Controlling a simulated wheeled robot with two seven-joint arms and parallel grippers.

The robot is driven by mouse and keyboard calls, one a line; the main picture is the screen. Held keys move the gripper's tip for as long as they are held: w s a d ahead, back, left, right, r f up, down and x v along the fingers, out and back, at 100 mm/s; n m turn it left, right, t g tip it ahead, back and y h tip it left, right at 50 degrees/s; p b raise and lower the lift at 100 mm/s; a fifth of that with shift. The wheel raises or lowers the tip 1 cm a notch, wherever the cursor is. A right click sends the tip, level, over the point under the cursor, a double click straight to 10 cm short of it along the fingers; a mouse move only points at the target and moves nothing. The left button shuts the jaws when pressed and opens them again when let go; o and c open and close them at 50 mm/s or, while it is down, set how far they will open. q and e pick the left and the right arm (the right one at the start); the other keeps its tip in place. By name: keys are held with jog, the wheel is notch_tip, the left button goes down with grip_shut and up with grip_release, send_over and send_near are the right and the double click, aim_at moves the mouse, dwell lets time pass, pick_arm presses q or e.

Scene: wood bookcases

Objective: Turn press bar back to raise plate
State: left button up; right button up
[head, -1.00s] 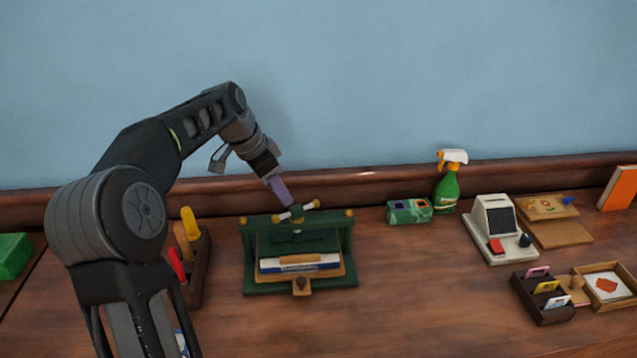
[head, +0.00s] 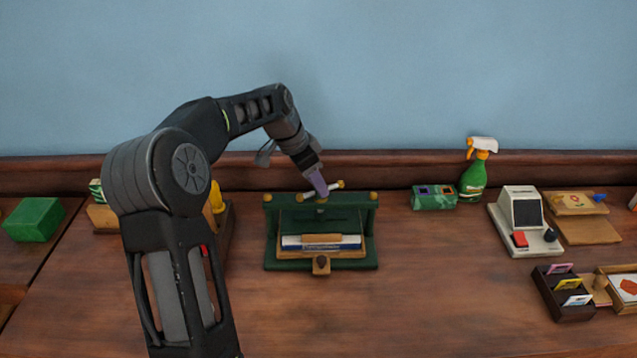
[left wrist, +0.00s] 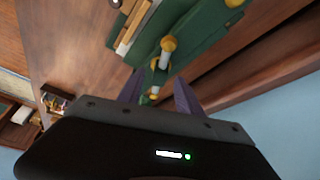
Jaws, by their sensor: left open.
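A green book press (head: 370,240) stands on the wooden top in the head view. Its white press bar (head: 335,187) has yellow ends and lies slanted across the top centre. A blue and white book (head: 345,242) lies in the press; the plate's height is hard to tell. My left gripper (head: 321,190) points down at the bar from above. My right gripper is not in view.
A green patterned box (head: 434,198) and a spray bottle (head: 474,175) stand right of the press. Further right are a white device (head: 508,236) and a dark card holder (head: 560,298). A tool holder is partly behind my left arm. The wood before the press is clear.

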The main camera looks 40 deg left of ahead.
pick_arm(q)
jog(key=shift+x, duration=0.85)
jog(key=shift+c, duration=0.5)
grip_shut()
